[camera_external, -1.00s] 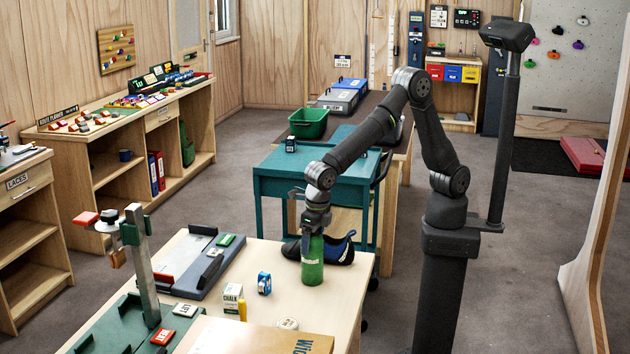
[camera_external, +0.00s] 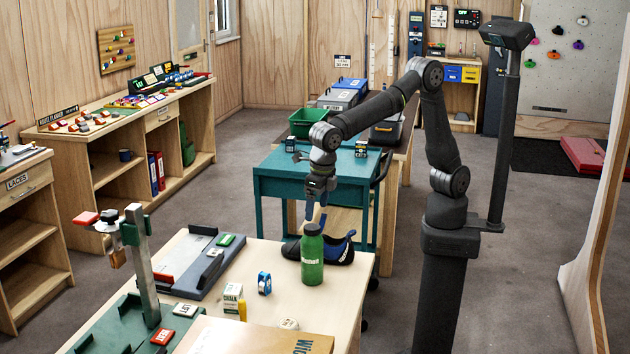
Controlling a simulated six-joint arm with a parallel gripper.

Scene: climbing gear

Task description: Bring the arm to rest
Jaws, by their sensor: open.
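My gripper (camera_external: 317,212) is open and empty. It points down, a little above the green bottle (camera_external: 312,262) and apart from it. The bottle stands upright on the light wooden table (camera_external: 345,290) near its right side. My arm reaches over the teal desk from the right.
A blue and black climbing shoe (camera_external: 338,249) lies behind the bottle. A chalk box (camera_external: 231,299), a small blue item (camera_external: 264,283) and a grey tray (camera_external: 200,262) share the table. A metal post (camera_external: 141,265) rises at the left. The teal desk (camera_external: 290,186) stands behind.

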